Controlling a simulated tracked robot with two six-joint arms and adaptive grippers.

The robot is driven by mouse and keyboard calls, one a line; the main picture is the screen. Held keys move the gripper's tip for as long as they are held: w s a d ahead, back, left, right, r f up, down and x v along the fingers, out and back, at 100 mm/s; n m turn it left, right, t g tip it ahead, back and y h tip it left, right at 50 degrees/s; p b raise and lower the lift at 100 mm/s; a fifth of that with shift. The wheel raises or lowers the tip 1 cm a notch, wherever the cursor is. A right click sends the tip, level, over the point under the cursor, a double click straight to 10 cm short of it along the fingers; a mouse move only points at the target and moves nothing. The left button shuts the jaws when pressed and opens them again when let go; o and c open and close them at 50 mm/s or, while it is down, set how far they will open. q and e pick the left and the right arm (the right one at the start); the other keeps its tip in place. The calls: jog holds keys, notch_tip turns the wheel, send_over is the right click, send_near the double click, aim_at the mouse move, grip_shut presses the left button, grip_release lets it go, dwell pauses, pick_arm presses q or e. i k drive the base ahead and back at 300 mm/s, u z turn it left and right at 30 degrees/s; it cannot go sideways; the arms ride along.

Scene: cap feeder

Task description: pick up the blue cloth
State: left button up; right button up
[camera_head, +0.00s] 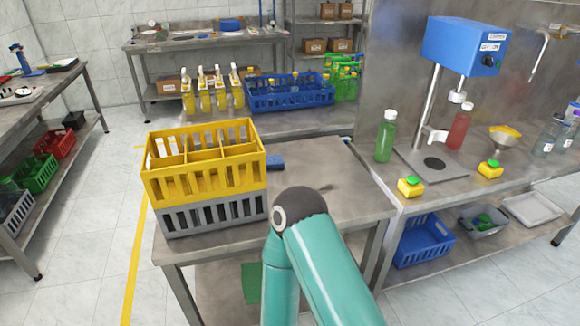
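A small flat blue piece that looks like the blue cloth (275,163) lies on the steel table (345,175), just right of the stacked crates. Its left part is partly hidden by the yellow crate (205,180). One of my teal arms rises from the bottom middle, its dark elbow joint in front of the table and nearer to me than the cloth. Neither gripper can be made out. A small dark mark shows on the table just behind the elbow; I cannot tell what it is.
The yellow crate stands on a grey crate (215,216) at the table's left. Right of the table is a counter with a green bottle (386,138), a red bottle (459,128) and a blue-headed capping machine (464,46). The tabletop right of the cloth is mostly clear.

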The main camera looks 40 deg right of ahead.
aim_at(277, 161)
jog(key=z, duration=0.05)
jog(key=k, duration=1.4)
jog(key=z, duration=0.5)
jog(key=i, duration=1)
jog(key=u, duration=0.05)
